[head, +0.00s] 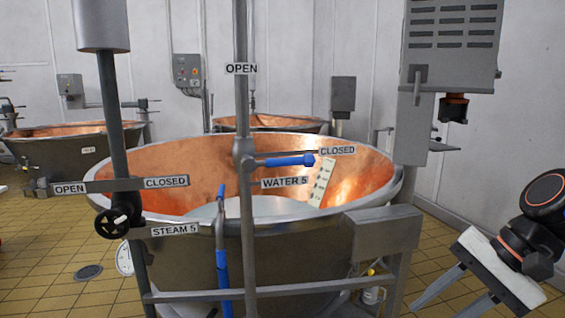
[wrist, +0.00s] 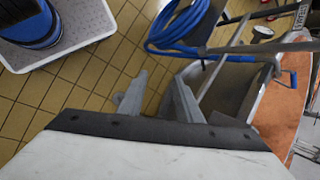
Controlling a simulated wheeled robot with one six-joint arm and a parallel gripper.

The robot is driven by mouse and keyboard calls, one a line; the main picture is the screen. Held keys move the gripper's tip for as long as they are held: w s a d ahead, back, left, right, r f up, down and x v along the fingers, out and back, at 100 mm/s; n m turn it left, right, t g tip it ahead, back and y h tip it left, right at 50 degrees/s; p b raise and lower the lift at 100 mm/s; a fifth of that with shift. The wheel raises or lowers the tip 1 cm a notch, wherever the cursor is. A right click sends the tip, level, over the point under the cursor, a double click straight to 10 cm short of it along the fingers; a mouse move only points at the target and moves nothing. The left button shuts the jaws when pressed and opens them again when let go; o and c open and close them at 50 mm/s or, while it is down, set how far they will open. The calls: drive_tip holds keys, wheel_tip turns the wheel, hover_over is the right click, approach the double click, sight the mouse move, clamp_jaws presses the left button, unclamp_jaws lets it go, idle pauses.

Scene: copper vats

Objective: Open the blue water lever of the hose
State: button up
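The blue water lever (head: 290,161) is in the middle of the head view, on a grey upright pipe (head: 245,200) in front of a copper vat. It lies level and points right, toward the CLOSED label (head: 337,151); the OPEN label (head: 241,69) is higher on the pipe. The WATER 5 label (head: 284,182) is just below the lever. My gripper (head: 440,310) is low at the right, well apart from the lever, with its fingers spread and nothing visible between them. In the wrist view, the fingers (wrist: 160,98) also show apart. A blue hose (wrist: 172,35) is coiled beyond them.
The copper vat (head: 365,195) stands behind the pipe. A steam handwheel (head: 112,223) is at the left. A grey box (head: 383,232) on the frame lies between my gripper and the lever. A white tray (wrist: 90,40) holds a dark blue-banded object. Tiled floor is open at right.

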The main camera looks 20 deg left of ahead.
drive_tip(key=w+a+r+m+g+y, duration=0.3)
drive_tip(key=w+a+r+g+y, duration=0.15)
drive_tip(key=w+a+r, duration=0.4)
drive_tip(key=g+y, duration=0.4)
drive_tip(key=g, duration=0.1)
approach(278, 162)
drive_tip(key=x, duration=0.9)
drive_tip(key=shift+w+a+f, duration=0.15)
drive_tip(key=shift+a, duration=0.35)
clamp_jaws()
